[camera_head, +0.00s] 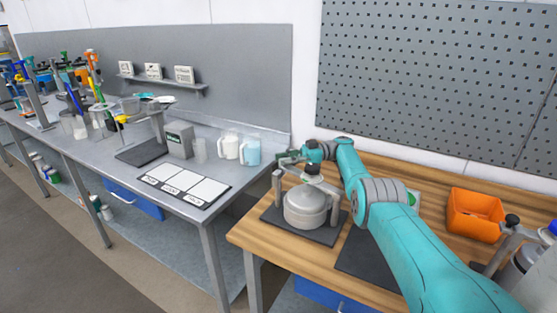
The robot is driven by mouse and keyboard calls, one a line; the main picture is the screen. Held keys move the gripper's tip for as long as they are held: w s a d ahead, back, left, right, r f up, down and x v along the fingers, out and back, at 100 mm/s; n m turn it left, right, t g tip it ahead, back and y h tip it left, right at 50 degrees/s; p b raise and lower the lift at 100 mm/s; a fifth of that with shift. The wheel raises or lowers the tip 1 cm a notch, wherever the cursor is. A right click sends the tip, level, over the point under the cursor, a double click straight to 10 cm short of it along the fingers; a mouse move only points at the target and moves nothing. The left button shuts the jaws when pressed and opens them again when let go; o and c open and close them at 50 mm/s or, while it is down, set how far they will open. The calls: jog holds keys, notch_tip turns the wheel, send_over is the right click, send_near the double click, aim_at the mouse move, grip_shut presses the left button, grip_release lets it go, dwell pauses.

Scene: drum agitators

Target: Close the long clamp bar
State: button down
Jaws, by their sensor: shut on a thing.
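A grey metal drum (304,207) stands upright in a drum agitator with a dark base plate (270,216), on the wooden bench. Upright posts flank the drum, and a dark knob sits above its lid. My arm reaches over from the right, and my gripper (287,157) is at the back left, above the drum and near the top of the left post (278,186). It is shut on what seems to be the long clamp bar. The fingertips and most of the bar are too small or covered to make out, so the bar's exact angle cannot be told.
An orange bin (474,215) stands at the right of the wooden bench. Another device with a black knob (512,220) is at the right edge. A pegboard (440,80) rises behind. The grey bench at left holds two white-blue jugs (240,148) and a tray (185,187).

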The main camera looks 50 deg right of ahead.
jog(key=shift+a, duration=0.15)
jog(key=c, duration=0.9)
grip_release()
jog(key=shift+w, duration=0.1)
jog(key=shift+r, duration=0.45)
notch_tip(320, 180, up, 9)
